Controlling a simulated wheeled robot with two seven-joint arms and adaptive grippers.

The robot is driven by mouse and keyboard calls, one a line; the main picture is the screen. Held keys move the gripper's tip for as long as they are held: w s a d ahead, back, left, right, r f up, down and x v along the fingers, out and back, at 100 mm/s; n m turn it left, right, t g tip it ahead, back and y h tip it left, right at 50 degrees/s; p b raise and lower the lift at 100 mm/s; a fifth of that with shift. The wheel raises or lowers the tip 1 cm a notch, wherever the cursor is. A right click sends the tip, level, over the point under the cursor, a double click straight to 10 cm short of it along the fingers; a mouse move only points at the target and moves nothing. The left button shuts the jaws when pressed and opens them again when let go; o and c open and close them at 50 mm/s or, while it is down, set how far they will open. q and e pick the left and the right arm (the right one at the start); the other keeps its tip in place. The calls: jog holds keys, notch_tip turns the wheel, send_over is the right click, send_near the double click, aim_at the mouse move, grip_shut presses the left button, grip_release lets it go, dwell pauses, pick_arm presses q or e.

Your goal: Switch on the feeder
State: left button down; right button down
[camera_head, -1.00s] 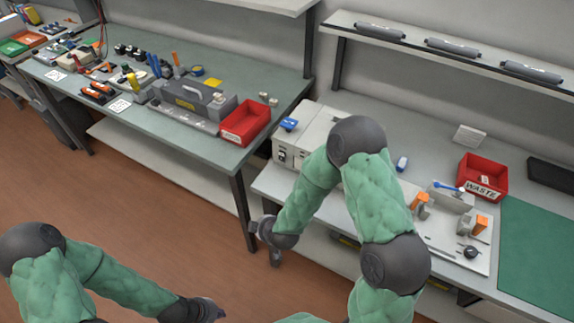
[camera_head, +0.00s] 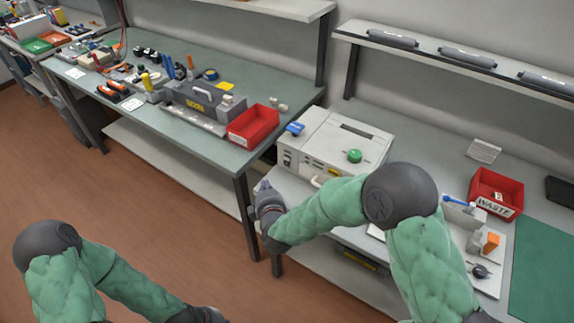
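The feeder appears to be the beige box-shaped machine (camera_head: 322,138) on the right bench. It has a green knob (camera_head: 354,156) and a slot on top, and a blue part at its left corner. A small dark switch (camera_head: 287,158) is on the left of its front face; its position is too small to read. My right gripper (camera_head: 265,192) is in front of and below that switch, seemingly apart from the machine. Its fingers are too foreshortened to tell open from shut. My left gripper (camera_head: 212,316) is at the bottom edge, mostly cut off, far from the machine.
The left bench (camera_head: 215,147) holds a grey toolbox (camera_head: 203,102), a red bin (camera_head: 253,125) and tools. Right of the machine are a white fixture (camera_head: 490,275), a red WASTE bin (camera_head: 497,192) and a green mat (camera_head: 545,270). A shelf with grey cartridges (camera_head: 392,39) runs above.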

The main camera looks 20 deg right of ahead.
aim_at(287, 161)
jog(key=w+d+b, duration=0.1)
jog(key=w+d, duration=0.1)
jog(key=w+d+f+b, duration=0.1)
jog(key=w+d+b, duration=0.1)
jog(key=d, duration=0.1)
jog(key=shift+w+d+b, duration=0.35)
jog(key=shift+w+d, duration=0.35)
jog(key=shift+d, duration=0.2)
dwell(1.3)
jog(key=shift+w+d+f, duration=0.1)
jog(key=shift+w+d, duration=0.15)
jog(key=shift+d, duration=0.15)
jog(key=shift+w+d, duration=0.2)
dwell(0.7)
jog(key=shift+s+a, duration=0.1)
jog(key=shift+a, duration=0.05)
jog(key=shift+s+a+p, duration=0.35)
jog(key=shift+a+p, duration=0.1)
jog(key=shift+p, duration=0.05)
